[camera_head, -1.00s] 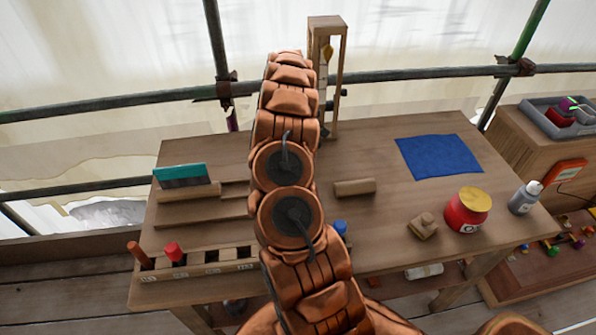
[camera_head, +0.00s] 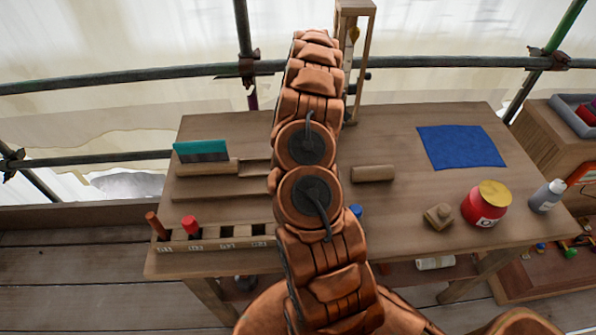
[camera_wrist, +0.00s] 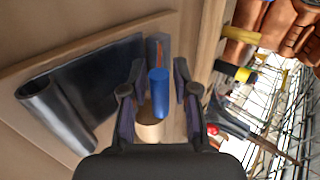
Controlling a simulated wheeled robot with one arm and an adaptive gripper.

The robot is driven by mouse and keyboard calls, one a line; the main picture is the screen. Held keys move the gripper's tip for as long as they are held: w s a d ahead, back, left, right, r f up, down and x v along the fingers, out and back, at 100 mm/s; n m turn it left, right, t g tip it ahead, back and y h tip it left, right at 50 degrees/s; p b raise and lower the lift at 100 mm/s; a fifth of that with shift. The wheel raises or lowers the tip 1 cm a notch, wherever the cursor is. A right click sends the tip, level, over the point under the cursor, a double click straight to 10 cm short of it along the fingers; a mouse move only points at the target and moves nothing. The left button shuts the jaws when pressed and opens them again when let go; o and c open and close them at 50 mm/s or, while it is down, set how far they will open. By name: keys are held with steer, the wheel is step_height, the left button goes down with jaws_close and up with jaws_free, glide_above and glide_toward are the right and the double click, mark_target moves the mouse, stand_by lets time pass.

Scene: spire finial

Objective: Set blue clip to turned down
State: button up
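A blue rounded piece (camera_wrist: 158,92), which looks like the blue clip, stands between my gripper's fingers in the wrist view, with a pale round wooden part (camera_wrist: 149,128) below it. My gripper (camera_wrist: 159,72) is open, one finger on each side, with a visible gap to the blue piece. In the head view my arm hides the gripper. A small blue top (camera_head: 355,210) shows just right of my arm on the bench; I cannot tell whether it is the same piece.
The wooden bench (camera_head: 400,205) holds a blue cloth (camera_head: 461,147), a red jar (camera_head: 485,207), a grey bottle (camera_head: 547,196), a wooden roller (camera_head: 372,173) and a slotted rack (camera_head: 215,240). A dark curled sheet (camera_wrist: 85,92) lies left of my gripper in the wrist view.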

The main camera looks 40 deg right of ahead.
steer(key=shift+s+a+t+h+b, duration=0.15)
steer(key=shift+t+h+b, duration=0.4)
steer(key=shift+b, duration=1.15)
